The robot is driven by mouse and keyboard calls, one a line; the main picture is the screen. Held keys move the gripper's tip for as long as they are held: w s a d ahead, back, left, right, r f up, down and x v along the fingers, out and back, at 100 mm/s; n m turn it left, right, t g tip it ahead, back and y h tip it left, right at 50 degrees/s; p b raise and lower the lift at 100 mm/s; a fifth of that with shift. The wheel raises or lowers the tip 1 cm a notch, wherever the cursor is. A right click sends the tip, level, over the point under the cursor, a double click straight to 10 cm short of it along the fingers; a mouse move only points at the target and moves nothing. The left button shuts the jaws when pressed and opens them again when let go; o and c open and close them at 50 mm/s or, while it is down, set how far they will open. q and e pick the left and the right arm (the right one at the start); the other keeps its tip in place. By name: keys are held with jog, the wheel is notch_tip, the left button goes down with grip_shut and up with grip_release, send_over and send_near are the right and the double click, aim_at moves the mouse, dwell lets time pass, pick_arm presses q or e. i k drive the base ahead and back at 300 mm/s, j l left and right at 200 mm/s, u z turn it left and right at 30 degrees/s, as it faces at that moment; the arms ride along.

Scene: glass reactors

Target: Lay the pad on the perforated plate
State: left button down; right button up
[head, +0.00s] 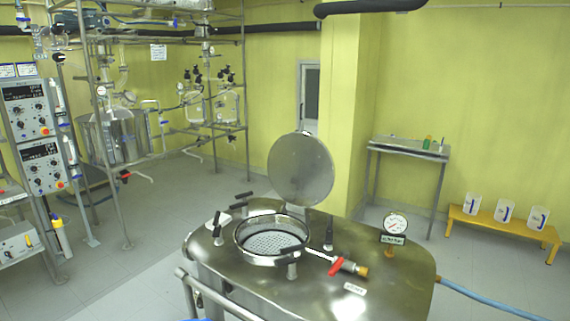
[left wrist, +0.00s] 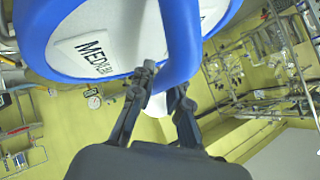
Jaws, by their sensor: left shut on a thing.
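In the left wrist view my left gripper (left wrist: 165,84) is shut on the blue loop handle of a white, blue-rimmed piece (left wrist: 85,50) with dark lettering, which seems to be the pad. The frame cuts off part of it. The perforated plate (head: 270,243) lies inside the round opening of the steel vessel in the head view, bare and uncovered. Neither gripper shows clearly in the head view, so the distance from pad to plate cannot be told. My right gripper is in neither view.
The round lid (head: 300,169) stands open behind the opening. Clamps, a red-handled valve (head: 337,265) and a pressure gauge (head: 395,224) rise from the vessel top (head: 385,285). A steel rail (head: 215,298) runs along its front left. A yellow bench (head: 500,226) holds white containers at right.

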aim_at(273, 247)
jog(key=i+j+z, duration=0.1)
jog(key=z, duration=0.7)
jog(key=i+j+z, duration=0.15)
jog(key=j, duration=0.2)
jog(key=i+j+z, duration=0.15)
jog(key=j, duration=0.25)
jog(key=i+j+z, duration=0.15)
jog(key=j, duration=0.25)
jog(key=j+z, duration=0.15)
jog(key=j, duration=0.25)
jog(key=i+j+z, duration=0.15)
jog(key=j, duration=0.3)
